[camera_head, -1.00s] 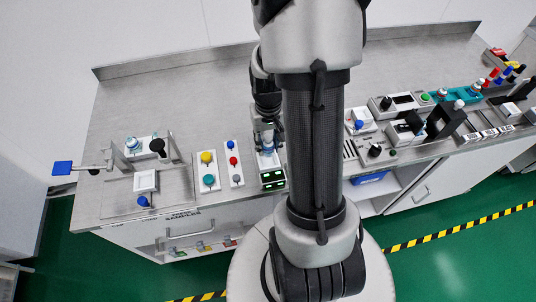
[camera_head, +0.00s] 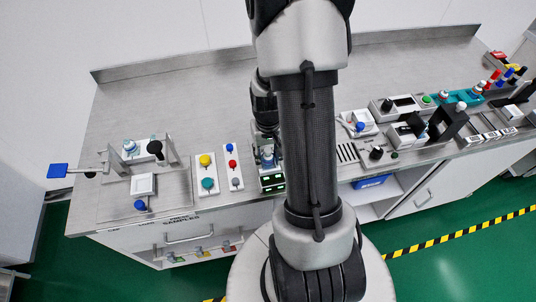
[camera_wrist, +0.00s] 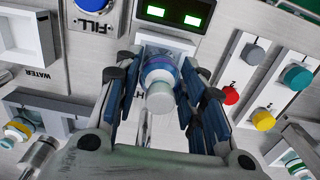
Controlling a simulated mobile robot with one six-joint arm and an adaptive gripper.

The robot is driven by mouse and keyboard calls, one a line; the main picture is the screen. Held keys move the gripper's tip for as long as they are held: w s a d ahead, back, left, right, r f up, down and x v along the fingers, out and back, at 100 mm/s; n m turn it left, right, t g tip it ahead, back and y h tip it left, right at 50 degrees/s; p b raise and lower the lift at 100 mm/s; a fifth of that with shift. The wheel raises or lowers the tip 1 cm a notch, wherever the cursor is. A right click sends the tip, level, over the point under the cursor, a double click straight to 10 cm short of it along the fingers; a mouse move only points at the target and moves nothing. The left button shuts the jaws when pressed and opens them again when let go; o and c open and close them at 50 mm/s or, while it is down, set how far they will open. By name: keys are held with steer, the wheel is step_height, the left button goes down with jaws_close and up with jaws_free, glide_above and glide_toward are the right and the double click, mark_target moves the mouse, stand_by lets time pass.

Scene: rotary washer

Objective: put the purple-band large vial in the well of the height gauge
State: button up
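The purple-band large vial (camera_wrist: 158,75) has a pale cap and a purple-blue band. It is between the blue-padded fingers of my gripper (camera_wrist: 160,82), which appear to touch its sides. The height gauge (camera_head: 271,182) is below my gripper in the head view, with green lit displays. In the wrist view its dark display panel (camera_wrist: 172,14) is at the top, and the vial is over or in the white well block just below it. The vial's lower end is hidden, so I cannot tell how deep it sits.
A panel with red, blue, yellow and teal knobs (camera_head: 207,174) stands left of the gauge. A white station with a blue button (camera_head: 359,126) is to the right. A fixture with upright plates (camera_head: 172,150) is at far left. The counter behind is clear (camera_head: 200,100).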

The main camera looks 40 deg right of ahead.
steer(key=shift+o, duration=1.2)
steer(key=shift+r, duration=0.1)
step_height(320, 180, up, 12)
steer(key=p, duration=0.4)
steer(key=s+a+r+n+t, duration=0.2)
steer(key=s+a+r+n, duration=0.1)
steer(key=a+r, duration=0.6)
steer(key=s+a+r+n+t, duration=0.2)
steer(key=s+a+r, duration=0.4)
steer(key=a+r, duration=0.4)
steer(key=shift+s+a+r+n+t, duration=0.15)
steer(key=shift+a+n+t, duration=0.15)
steer(key=shift+a+n, duration=0.4)
